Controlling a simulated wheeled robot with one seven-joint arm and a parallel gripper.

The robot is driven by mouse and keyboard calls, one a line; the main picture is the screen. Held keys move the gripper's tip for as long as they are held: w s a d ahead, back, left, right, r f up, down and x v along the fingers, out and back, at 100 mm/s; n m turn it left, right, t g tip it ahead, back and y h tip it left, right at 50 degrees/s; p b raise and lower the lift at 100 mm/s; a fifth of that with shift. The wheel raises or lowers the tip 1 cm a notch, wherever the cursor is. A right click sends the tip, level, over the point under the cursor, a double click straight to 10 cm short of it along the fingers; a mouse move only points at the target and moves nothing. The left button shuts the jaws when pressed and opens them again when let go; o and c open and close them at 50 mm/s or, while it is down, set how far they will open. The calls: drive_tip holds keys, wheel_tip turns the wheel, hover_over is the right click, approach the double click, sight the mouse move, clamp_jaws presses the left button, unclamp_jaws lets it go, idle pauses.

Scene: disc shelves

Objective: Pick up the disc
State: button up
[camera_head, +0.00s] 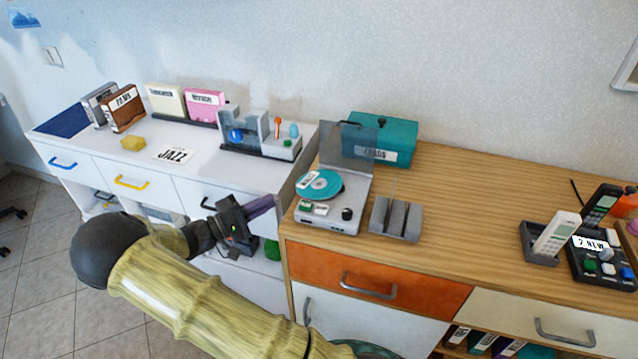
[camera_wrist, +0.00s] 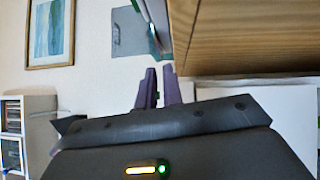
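A teal disc (camera_head: 322,184) with a pale label lies flat on the grey record player (camera_head: 345,205), whose clear lid stands raised behind it. In the wrist view the player shows edge-on at the top, with its raised lid (camera_wrist: 130,32). My gripper (camera_head: 262,205) has purple fingers and is left of and lower than the player, beside the wooden cabinet's left edge, apart from the disc. In the wrist view a narrow gap shows between the fingertips (camera_wrist: 161,78), with no disc in it.
The wooden cabinet top (camera_head: 460,215) bears a grey slotted stand (camera_head: 396,218), a teal box (camera_head: 382,140) and phones at the right. A white cabinet (camera_head: 225,175) on the left holds a yellow sponge (camera_head: 132,143), a JAZZ card (camera_head: 174,155) and several label boxes.

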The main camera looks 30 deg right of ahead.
drive_tip(key=shift+d+r, duration=0.2)
drive_tip(key=shift+d, duration=1.6)
drive_tip(key=d, duration=0.5)
drive_tip(key=shift+d+r, duration=0.1)
drive_tip(key=shift+r, duration=0.2)
drive_tip(key=shift+c, duration=0.2)
clamp_jaws()
wheel_tip(320, 180, up, 18)
drive_tip(key=p, duration=0.1)
drive_tip(key=shift+p, duration=0.35)
